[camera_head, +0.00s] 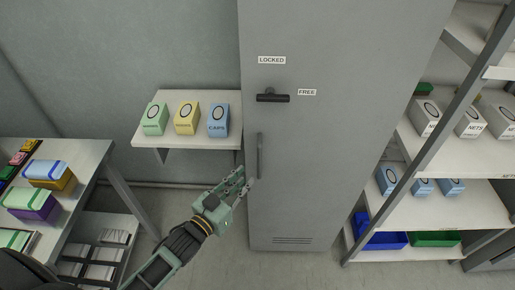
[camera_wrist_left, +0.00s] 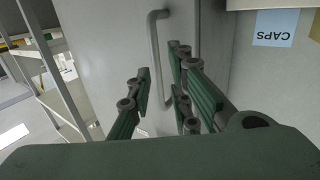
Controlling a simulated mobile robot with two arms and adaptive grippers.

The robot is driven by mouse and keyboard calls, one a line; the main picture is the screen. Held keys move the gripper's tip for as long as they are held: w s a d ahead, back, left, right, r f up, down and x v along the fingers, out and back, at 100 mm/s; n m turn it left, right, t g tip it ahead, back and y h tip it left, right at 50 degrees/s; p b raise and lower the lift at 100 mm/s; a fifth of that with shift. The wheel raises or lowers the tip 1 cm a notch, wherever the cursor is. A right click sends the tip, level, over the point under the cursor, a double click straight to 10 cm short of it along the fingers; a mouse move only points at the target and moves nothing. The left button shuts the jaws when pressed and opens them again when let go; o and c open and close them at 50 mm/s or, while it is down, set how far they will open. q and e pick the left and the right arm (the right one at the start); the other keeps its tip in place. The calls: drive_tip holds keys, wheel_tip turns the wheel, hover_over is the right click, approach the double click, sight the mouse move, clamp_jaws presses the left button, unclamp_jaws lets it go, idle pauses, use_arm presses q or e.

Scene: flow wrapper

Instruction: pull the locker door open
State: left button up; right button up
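The tall grey locker door (camera_head: 345,120) is closed in the head view. Its dark latch lever (camera_head: 272,97) lies level, with its arm towards the FREE label (camera_head: 307,92). The LOCKED label (camera_head: 272,60) is above it. The vertical bar handle (camera_head: 260,155) is on the door's left side, below the lever. My left gripper (camera_head: 245,177) is just left of the handle's lower end. In the left wrist view, its fingers (camera_wrist_left: 161,72) are spread and the handle (camera_wrist_left: 154,45) shows in the gap between them, seemingly beyond the tips. Contact cannot be told. My right gripper is out of view.
A wall shelf (camera_head: 190,142) with three small boxes is left of the locker, above my left gripper. A table (camera_head: 95,155) with stacked packs stands at far left. A rack (camera_head: 470,160) with boxes and bins is at right. Floor below the locker is clear.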

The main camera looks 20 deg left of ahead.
sight(259, 162)
use_arm(q)
drive_tip(key=w+r, duration=0.1)
drive_tip(key=w+d+r, duration=0.1)
drive_tip(key=shift+w+d+r+p, duration=0.3)
drive_tip(key=shift+w+r+p, duration=0.05)
drive_tip(key=shift+r+p, duration=0.05)
drive_tip(key=x, duration=0.4)
drive_tip(key=shift+w+f+p, duration=0.25)
drive_tip(key=shift+p, duration=0.05)
drive_tip(key=shift+w+d, duration=0.1)
drive_tip(key=shift+w, duration=0.1)
drive_tip(key=c, duration=0.3)
clamp_jaws()
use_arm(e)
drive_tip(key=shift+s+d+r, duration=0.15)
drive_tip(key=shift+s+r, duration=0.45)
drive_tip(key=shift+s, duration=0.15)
